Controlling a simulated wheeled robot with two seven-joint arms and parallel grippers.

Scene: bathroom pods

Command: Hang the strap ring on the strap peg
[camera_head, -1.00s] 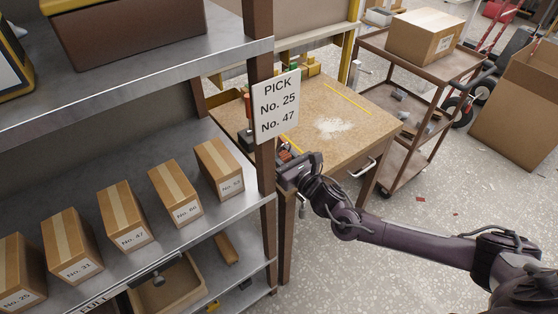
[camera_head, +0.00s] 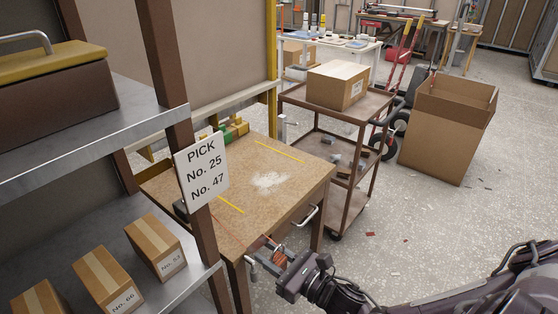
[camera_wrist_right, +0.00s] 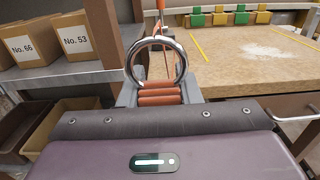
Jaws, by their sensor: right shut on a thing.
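My right gripper (camera_head: 279,264) is shut on an orange strap piece at the near edge of the wooden workbench (camera_head: 290,186). In the right wrist view the orange strap piece (camera_wrist_right: 159,98) sits between the fingers (camera_wrist_right: 158,103), with the metal strap ring (camera_wrist_right: 182,62) standing up beyond it. The ring also shows in the head view (camera_head: 250,266), left of the fingertips. A thin orange line runs behind the ring toward the bench. I cannot make out the strap peg in either view. My left gripper is not in view.
A shelf post with a PICK sign (camera_head: 202,170) stands left of the bench. Numbered boxes (camera_head: 155,245) sit on the shelf. A drawer handle (camera_head: 307,216) juts from the bench. A brown cart (camera_head: 335,112) and open carton (camera_head: 447,130) stand beyond.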

